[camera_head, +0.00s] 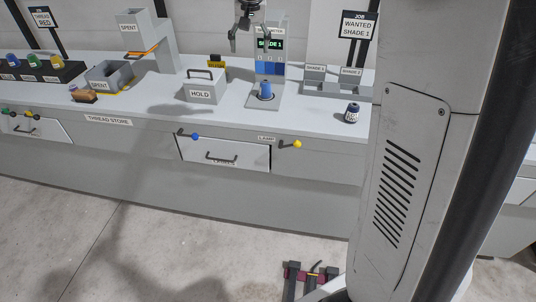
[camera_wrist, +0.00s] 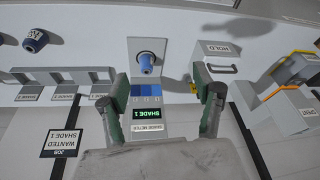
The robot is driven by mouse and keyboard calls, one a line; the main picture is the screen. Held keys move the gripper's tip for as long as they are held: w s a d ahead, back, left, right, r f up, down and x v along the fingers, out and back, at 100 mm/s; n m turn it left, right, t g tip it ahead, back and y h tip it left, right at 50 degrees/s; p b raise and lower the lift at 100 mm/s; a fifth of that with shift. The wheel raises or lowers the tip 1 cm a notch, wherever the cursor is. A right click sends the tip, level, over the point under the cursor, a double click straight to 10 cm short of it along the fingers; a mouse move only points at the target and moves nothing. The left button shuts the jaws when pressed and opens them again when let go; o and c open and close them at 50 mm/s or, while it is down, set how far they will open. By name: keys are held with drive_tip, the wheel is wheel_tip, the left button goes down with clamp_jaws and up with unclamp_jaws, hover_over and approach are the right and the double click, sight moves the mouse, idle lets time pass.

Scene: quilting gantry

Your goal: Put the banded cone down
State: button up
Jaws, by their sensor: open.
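A blue cone (camera_head: 265,90) stands upright on the pad of the shade meter (camera_head: 269,62); it also shows in the wrist view (camera_wrist: 146,62). No band is clear on it. A darker blue cone (camera_head: 352,113) with a pale label or band stands on the bench to the right; it also shows in the wrist view (camera_wrist: 36,40). I cannot tell for certain which is the banded cone. My gripper (camera_head: 247,42) is open and empty above the bench, near the meter's display, apart from both cones. Its spread fingers (camera_wrist: 161,80) frame the meter in the wrist view.
The meter display reads SHADE 1, and the job sign (camera_head: 358,25) reads WANTED SHADE 1. A HOLD box (camera_head: 202,90) stands left of the meter, shade bins (camera_head: 335,82) to the right. The front bench edge is mostly clear.

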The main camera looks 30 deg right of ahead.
drive_tip(key=s+a+n+t, duration=0.1)
drive_tip(key=s+a, duration=0.3)
drive_tip(key=s, duration=0.6)
drive_tip(key=s+a+n+t, duration=0.15)
drive_tip(key=s+a, duration=0.25)
drive_tip(key=s, duration=0.7)
drive_tip(key=s+a+f+n, duration=0.1)
drive_tip(key=s+a+f, duration=0.1)
drive_tip(key=s+f, duration=0.2)
drive_tip(key=s+a+f+n+t, duration=0.1)
drive_tip(key=s+f, duration=0.3)
drive_tip(key=s, duration=0.5)
drive_tip(key=shift+s+a+f+y, duration=0.15)
drive_tip(key=shift+a+f+y, duration=0.2)
drive_tip(key=shift+y, duration=0.05)
wheel_tip(320, 180, down, 3)
drive_tip(key=b, duration=0.3)
drive_tip(key=shift+f, duration=0.1)
drive_tip(key=shift+o, duration=0.2)
idle(0.9)
